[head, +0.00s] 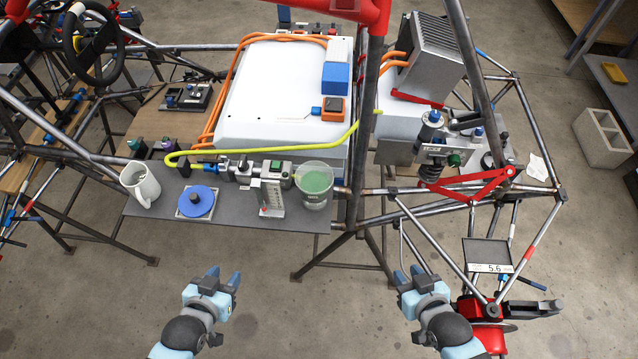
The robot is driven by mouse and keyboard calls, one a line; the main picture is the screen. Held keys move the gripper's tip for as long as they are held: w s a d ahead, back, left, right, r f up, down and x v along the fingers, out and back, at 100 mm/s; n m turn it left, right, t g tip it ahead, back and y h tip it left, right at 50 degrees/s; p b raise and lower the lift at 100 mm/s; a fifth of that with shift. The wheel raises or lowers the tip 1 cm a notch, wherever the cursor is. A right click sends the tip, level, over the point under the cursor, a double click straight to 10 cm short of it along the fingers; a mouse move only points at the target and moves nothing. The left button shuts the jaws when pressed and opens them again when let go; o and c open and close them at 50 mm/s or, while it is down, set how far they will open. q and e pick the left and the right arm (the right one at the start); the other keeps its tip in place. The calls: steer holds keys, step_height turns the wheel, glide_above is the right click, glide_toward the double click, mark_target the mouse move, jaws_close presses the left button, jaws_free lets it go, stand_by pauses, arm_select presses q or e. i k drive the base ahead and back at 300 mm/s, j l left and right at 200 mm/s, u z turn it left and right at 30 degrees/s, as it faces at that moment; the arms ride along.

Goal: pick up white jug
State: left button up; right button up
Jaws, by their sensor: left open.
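A white jug (141,185) with a handle stands at the left end of a grey shelf (245,220) in the head view. It leans a little to the left in the picture. My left gripper (223,276) is open and empty, in front of the shelf, lower and to the right of the jug. My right gripper (409,275) looks open and empty, further right, in front of the chassis tubes. Neither gripper touches the jug.
A blue disc (196,202) lies just right of the jug. A small upright gauge (270,198) and a clear beaker with green contents (315,184) stand further right. A yellow bar (250,152) runs behind. Steel tubes (400,212) border the shelf; open floor lies in front.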

mark_target(146, 191)
steer(key=u, duration=1.3)
